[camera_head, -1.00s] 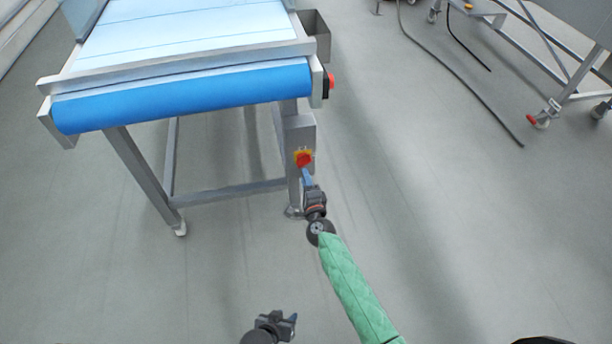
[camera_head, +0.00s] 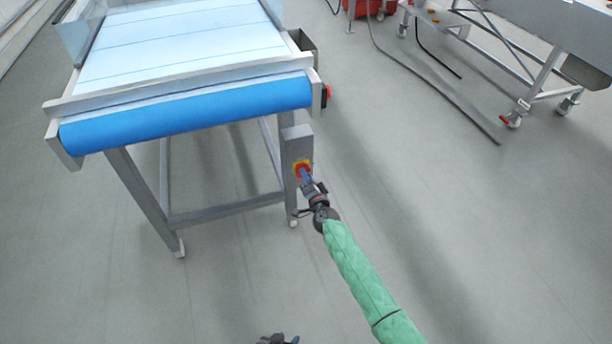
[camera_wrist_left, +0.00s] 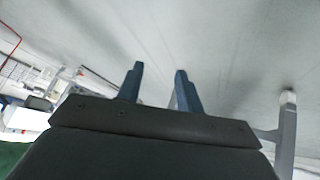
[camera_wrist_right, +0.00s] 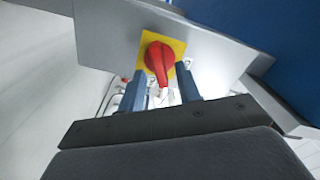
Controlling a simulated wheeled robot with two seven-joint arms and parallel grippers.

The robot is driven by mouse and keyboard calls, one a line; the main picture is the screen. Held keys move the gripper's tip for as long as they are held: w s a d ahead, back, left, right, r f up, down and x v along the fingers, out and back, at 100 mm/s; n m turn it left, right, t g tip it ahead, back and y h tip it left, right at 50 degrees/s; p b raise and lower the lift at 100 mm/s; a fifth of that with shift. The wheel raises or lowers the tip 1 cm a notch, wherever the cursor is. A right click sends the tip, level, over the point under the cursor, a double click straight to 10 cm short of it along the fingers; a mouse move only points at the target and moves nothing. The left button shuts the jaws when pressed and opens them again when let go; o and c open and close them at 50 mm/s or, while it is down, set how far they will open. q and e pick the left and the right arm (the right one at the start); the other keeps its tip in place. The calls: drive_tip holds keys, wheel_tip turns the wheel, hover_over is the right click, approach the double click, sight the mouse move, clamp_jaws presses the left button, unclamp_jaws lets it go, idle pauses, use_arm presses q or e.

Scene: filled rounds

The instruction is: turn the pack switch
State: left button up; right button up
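The pack switch (camera_head: 301,167) is a red rotary knob on a yellow plate, on a grey box at the conveyor's right front leg. In the right wrist view, the red knob (camera_wrist_right: 158,58) has its handle pointing toward my gripper's side of the picture, slightly tilted. My right gripper (camera_head: 305,179) is at the switch. Its blue fingers (camera_wrist_right: 162,86) are apart, one to each side of the knob's lower end; contact is not clear. My left gripper (camera_head: 280,340) is low at the bottom edge, mostly cut off. Its fingers (camera_wrist_left: 159,72) are apart and empty.
The conveyor (camera_head: 185,112) with its blue front roller stands at the left. A red button (camera_head: 328,90) sits on its right side, above the switch box. A wheeled metal frame (camera_head: 520,90) and a dark cable (camera_head: 430,80) lie at the upper right. The floor between is clear.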

drive_tip(key=shift+w+a, duration=0.2)
drive_tip(key=shift+w, duration=0.5)
clamp_jaws()
use_arm(q)
drive_tip(key=shift+s+f, duration=0.15)
drive_tip(key=shift+f, duration=0.1)
